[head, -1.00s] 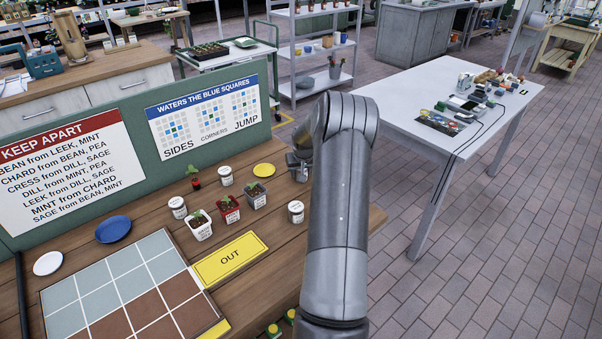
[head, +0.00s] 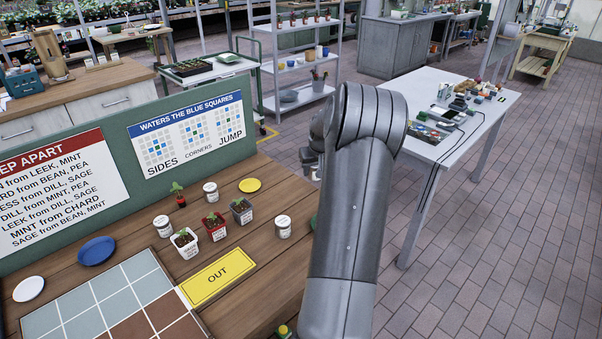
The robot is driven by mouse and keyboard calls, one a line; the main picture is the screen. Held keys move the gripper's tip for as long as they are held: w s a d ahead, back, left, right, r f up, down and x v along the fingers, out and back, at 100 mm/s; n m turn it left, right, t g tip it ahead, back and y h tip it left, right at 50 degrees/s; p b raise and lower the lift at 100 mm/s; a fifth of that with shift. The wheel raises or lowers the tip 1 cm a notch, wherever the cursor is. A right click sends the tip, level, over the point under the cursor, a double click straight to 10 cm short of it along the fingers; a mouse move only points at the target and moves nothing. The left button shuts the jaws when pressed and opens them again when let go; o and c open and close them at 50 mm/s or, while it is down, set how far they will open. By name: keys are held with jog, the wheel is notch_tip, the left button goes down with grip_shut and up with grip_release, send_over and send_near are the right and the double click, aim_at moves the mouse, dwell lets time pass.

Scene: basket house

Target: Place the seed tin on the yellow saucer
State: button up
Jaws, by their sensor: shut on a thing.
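The yellow saucer (head: 250,185) lies bare near the back right of the wooden bench. Three white tins with dark labels stand on the bench: one at the back (head: 210,192), one at the right (head: 283,226), one at the left (head: 162,226). Their labels are too small to read, so I cannot tell which is the seed tin. My gripper (head: 311,162) shows partly behind my arm, to the right of the saucer and apart from it.
Potted seedlings (head: 214,227) stand among the tins. A blue plate (head: 97,251), a white saucer (head: 29,289), a tiled grid (head: 90,305) and a yellow OUT card (head: 217,278) lie on the bench. A green board (head: 262,125) edges its back. A cluttered white table (head: 415,94) stands right.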

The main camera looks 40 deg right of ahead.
jog(key=shift+s+d+r, duration=0.1)
jog(key=shift+s+r, duration=0.15)
jog(key=shift+s, duration=0.05)
jog(key=shift+w+r, duration=0.15)
jog(key=shift+w, duration=0.05)
jog(key=w+a+r, duration=0.1)
jog(key=w+a, duration=0.5)
jog(key=w, duration=0.3)
send_near(254, 186)
jog(key=shift+w+d+f, duration=0.25)
jog(key=shift+w+d, duration=0.35)
jog(key=shift+d, duration=0.3)
jog(key=shift+w+a+f, duration=0.25)
jog(key=shift+w+f, duration=0.1)
jog(key=shift+w, duration=0.05)
jog(key=shift+f, duration=1.95)
jog(key=shift+f, duration=0.15)
jog(key=o, duration=1)
